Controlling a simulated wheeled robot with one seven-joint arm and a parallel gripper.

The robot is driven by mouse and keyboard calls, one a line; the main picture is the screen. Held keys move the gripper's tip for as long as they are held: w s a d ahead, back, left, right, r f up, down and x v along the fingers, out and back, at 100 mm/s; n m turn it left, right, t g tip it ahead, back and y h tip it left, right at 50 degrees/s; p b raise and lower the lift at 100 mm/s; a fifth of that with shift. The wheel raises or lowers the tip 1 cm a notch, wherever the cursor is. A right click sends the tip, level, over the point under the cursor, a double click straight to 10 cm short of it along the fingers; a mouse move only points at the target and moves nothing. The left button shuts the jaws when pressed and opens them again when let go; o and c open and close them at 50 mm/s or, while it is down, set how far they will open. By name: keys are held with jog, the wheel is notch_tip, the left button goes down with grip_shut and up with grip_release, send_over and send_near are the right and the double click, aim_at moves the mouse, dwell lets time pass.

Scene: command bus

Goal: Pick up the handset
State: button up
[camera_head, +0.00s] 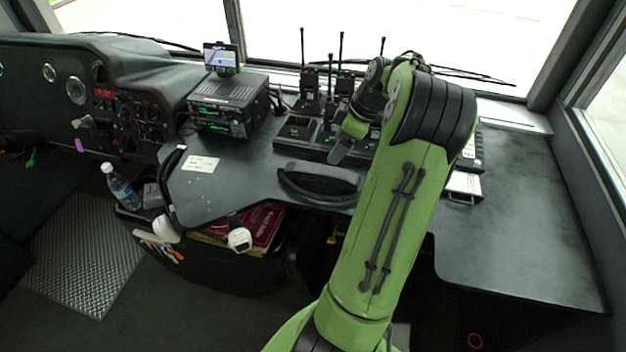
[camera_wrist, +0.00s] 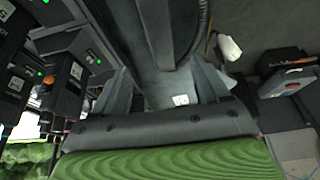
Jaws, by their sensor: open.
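A dark, curved, elongated piece (camera_head: 318,184) lies along the front edge of the dash top; I cannot tell for sure whether it is the handset. A long dark piece (camera_wrist: 168,30) runs beyond my fingers in the wrist view, probably the same one. Several black handheld radios with antennas, one of them here (camera_head: 310,92), stand upright in a charger base (camera_head: 284,146) behind it. My gripper (camera_head: 342,150) hangs over the charger's front, partly hidden by my arm. In the wrist view my gripper (camera_wrist: 163,92) is open, with nothing held between its fingers.
A boxy radio unit (camera_head: 228,105) with a small screen (camera_head: 221,58) on top stands left of the charger. A white card (camera_head: 200,164) lies on the dash top. A water bottle (camera_head: 120,187) stands lower left. The right part of the dash top (camera_head: 540,215) is clear.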

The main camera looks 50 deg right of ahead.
aim_at(323, 170)
jog(key=b+x, duration=0.1)
jog(key=x, duration=0.5)
jog(key=shift+b, duration=0.35)
jog(key=shift+b+x, duration=1.2)
jog(key=shift+x, duration=1.45)
jog(key=shift+s+f, duration=0.15)
jog(key=shift+f, duration=0.15)
